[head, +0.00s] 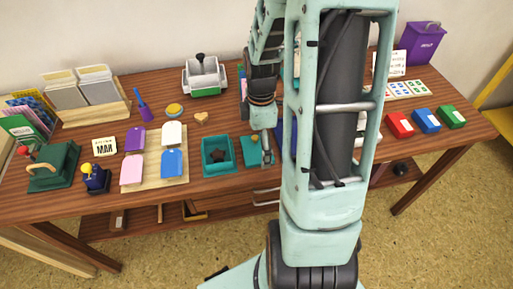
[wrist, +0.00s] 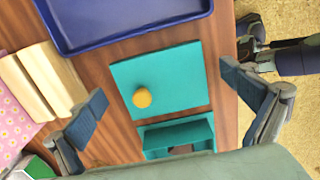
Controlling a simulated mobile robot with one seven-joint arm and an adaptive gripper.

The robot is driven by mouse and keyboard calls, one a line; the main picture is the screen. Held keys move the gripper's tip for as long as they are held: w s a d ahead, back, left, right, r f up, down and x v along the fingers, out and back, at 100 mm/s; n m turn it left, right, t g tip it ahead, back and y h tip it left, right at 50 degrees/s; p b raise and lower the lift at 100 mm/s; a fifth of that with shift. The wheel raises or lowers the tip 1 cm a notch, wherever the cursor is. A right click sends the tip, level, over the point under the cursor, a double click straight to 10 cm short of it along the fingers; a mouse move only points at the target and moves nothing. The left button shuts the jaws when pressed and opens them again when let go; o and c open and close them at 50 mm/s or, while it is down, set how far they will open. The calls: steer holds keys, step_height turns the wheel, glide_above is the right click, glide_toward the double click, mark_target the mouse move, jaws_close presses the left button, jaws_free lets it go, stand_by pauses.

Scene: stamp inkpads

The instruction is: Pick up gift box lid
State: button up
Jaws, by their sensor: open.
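The gift box lid (wrist: 190,70) is a flat teal square with a round yellow knob (wrist: 142,97). It lies on the wooden table, and in the head view the lid (head: 250,152) is partly covered by my arm. The open teal gift box (wrist: 165,135) stands beside it; in the head view the box (head: 229,157) is to the left of the lid. My gripper (wrist: 163,84) is open and empty, above the lid, with its fingers apart on either side of it in the wrist view. I cannot tell the exact height.
A dark blue tray (wrist: 130,46) lies close to the lid. Pale wooden blocks (wrist: 45,75) are near the left finger. The table's front edge is near the right finger. Red (head: 399,125), blue and green inkpads stand at the right; stamps and cards at the left.

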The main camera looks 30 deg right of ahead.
steer(key=c, duration=1.1)
steer(key=shift+o, duration=0.2)
steer(key=shift+r, duration=0.15)
